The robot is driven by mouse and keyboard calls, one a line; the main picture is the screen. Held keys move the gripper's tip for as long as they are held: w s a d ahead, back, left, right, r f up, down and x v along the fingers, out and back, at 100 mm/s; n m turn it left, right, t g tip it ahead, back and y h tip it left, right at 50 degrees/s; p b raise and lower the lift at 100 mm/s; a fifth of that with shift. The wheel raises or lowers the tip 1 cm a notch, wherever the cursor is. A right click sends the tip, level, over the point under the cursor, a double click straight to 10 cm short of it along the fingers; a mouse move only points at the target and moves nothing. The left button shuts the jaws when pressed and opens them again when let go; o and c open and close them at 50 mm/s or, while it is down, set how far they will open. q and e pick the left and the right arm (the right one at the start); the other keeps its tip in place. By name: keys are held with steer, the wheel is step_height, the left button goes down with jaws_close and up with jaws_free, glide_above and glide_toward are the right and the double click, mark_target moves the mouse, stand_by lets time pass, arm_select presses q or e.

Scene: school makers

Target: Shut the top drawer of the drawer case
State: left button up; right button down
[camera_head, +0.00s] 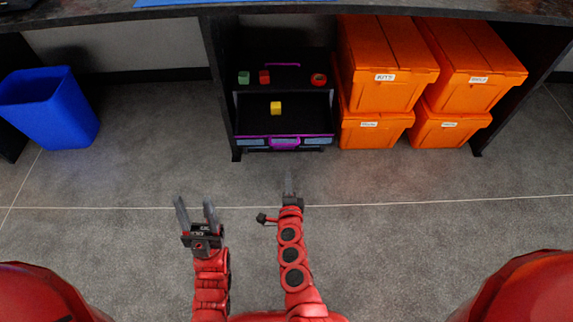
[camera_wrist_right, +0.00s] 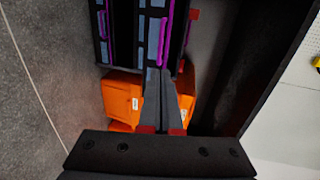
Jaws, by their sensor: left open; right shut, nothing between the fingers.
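The drawer case (camera_head: 235,88) stands on the floor under the counter, black with purple trim. Its top drawer (camera_head: 285,138) is pulled out towards me, with a purple handle on its front and a yellow cube (camera_head: 276,107) inside. Drawer fronts with purple handles (camera_wrist_right: 165,40) also show in the right wrist view, turned sideways. My right gripper (camera_head: 288,180) is shut and empty, just in front of the drawer case in the head view; its fingers (camera_wrist_right: 160,105) point towards the drawer fronts. My left gripper (camera_head: 197,212) is open and empty, further left and back over the floor.
A green cube (camera_head: 244,78), a red cube (camera_head: 264,77) and a red round thing (camera_head: 318,79) sit on the case. Stacked orange boxes (camera_head: 385,70) stand right of it. A blue bin (camera_head: 48,108) is at left. The counter (camera_head: 110,12) overhangs; the floor in front is clear.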

steer(key=b+x, duration=0.4)
steer(key=x, duration=1)
steer(key=shift+a, duration=0.1)
